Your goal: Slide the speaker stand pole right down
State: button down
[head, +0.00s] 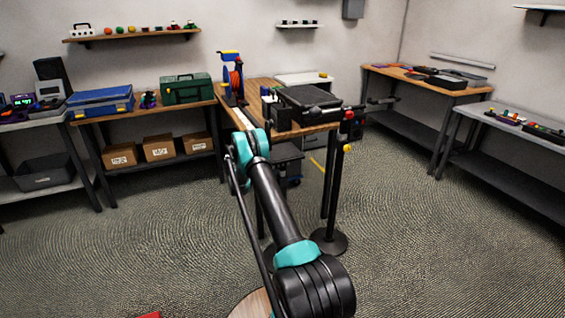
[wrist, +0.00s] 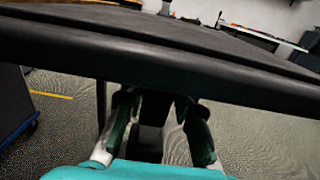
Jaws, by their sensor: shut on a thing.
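In the head view a black upright pole (head: 333,190) stands at the front right corner of the wooden table on a round black base (head: 329,241). Red and yellow knobs sit at its upper part, and I cannot tell whether it is the speaker stand. My arm reaches towards the table, and my gripper is not clear there. In the wrist view my gripper (wrist: 158,103) has its two fingers on either side of a dark upright part (wrist: 152,136) and is shut on it. A wide black slab (wrist: 160,55) crosses just above and hides the fingertips' far side.
A blue-sided thing (wrist: 12,105) and a yellow floor line (wrist: 52,95) show at left in the wrist view. Open floor (head: 430,240) lies at right.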

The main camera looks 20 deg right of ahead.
jog(key=c, duration=1.5)
grip_release()
jog(key=shift+a+f, duration=0.1)
jog(key=shift+f, duration=0.25)
jog(key=shift+c, duration=0.2)
jog(key=o, duration=0.3)
jog(key=shift+r, duration=0.1)
jog(key=shift+o, duration=0.2)
jog(key=a, duration=1.2)
jog(key=shift+s, duration=0.25)
